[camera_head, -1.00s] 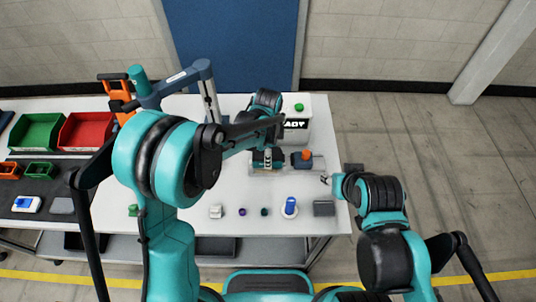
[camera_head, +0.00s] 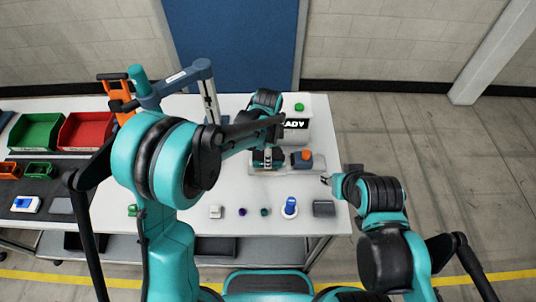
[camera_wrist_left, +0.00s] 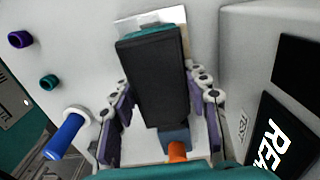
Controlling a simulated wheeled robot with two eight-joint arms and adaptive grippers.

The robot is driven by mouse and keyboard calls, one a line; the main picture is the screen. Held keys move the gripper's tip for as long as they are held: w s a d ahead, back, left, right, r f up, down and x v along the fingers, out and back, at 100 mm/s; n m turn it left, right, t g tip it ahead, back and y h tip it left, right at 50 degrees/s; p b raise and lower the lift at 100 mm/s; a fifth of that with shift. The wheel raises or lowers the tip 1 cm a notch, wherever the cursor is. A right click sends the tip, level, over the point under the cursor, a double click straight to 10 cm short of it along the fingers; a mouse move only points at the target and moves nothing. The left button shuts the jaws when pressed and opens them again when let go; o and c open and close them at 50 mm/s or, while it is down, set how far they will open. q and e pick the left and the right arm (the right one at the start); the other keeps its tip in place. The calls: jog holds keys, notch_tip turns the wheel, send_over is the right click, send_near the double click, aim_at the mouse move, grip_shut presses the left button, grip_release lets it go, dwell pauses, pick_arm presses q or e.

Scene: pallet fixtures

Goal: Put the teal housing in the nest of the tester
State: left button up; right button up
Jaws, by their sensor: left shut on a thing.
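My left gripper (camera_head: 267,166) is shut on the teal housing (camera_wrist_left: 140,34), a block with a dark top face and a teal edge. In the left wrist view its purple-padded fingers (camera_wrist_left: 164,122) stand on either side of the block. The housing is over the pale base in front of the tester (camera_head: 297,126), a white box with a lit display and a green button. The nest is hidden beneath the housing and gripper, so I cannot tell whether they touch. My right gripper (camera_head: 326,181) is empty and appears open, right of the base.
An orange knob (camera_head: 302,156) stands close to the held housing. A blue and white part (camera_head: 290,207), a grey block (camera_head: 324,208) and small rings lie along the table's front. Green (camera_head: 36,132) and red bins (camera_head: 86,132) stand at left.

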pick_arm(q)
jog(key=shift+f+b, duration=0.6)
dwell(0.5)
jog(key=o, duration=1.3)
notch_tip(320, 180, up, 12)
jog(key=s+a+f+n+t+b, duration=0.1)
jog(key=s+a+n+t, duration=0.1)
jog(key=s+a+n, duration=0.3)
jog(key=s+a+f+n+t+b, duration=0.1)
jog(key=s+a+n+t+b, duration=0.1)
jog(key=s+a+n, duration=0.4)
jog(key=s+a+f+n+t+b, duration=0.1)
jog(key=s+a+n+t+b, duration=0.1)
jog(key=s+a+n, duration=0.3)
jog(key=shift+s+a+n+t, duration=0.2)
jog(key=shift+a+n+t, duration=0.1)
jog(key=shift+a+n, duration=0.2)
jog(key=shift+s+a+n+t, duration=0.15)
jog(key=shift+a+n+t, duration=0.15)
jog(key=shift+a+n, duration=0.15)
